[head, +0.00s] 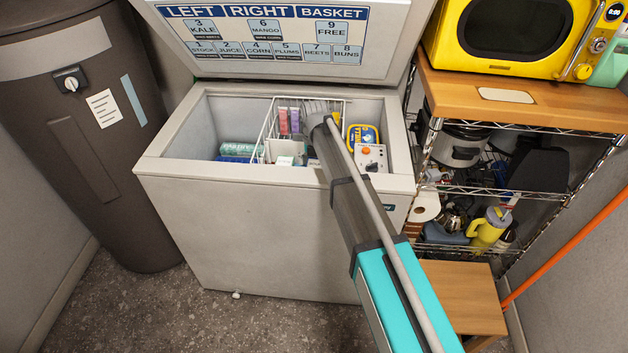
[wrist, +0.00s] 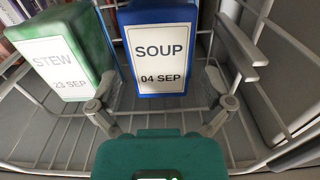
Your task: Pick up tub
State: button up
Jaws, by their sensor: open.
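A blue tub (wrist: 160,55) labelled "SOUP 04 SEP" stands upright in a white wire basket, at the top middle of the wrist view. A green tub (wrist: 62,50) labelled "STEW 23 SEP" stands to its left, slightly turned. My gripper (wrist: 160,88) is open and empty. Its fingers reach toward the blue tub from the near side, one toward each side of its lower end. I cannot tell whether they touch it. In the head view my arm reaches into the open chest freezer (head: 260,225), and I cannot make out my fingertips.
The wire basket (head: 268,128) has walls close around my gripper; its rails (wrist: 240,70) are at the right. Boxes (head: 240,150) lie in the freezer's left part. The lid (head: 290,40) stands open. A wire shelf (head: 490,188) with a yellow microwave (head: 520,35) is at the right.

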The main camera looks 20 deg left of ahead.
jog(key=shift+f+b, duration=0.65)
jog(key=shift+f, duration=0.3)
jog(key=c, duration=1.1)
jog(key=shift+r, duration=0.15)
notch_tip(320, 180, up, 10)
jog(key=p, duration=1)
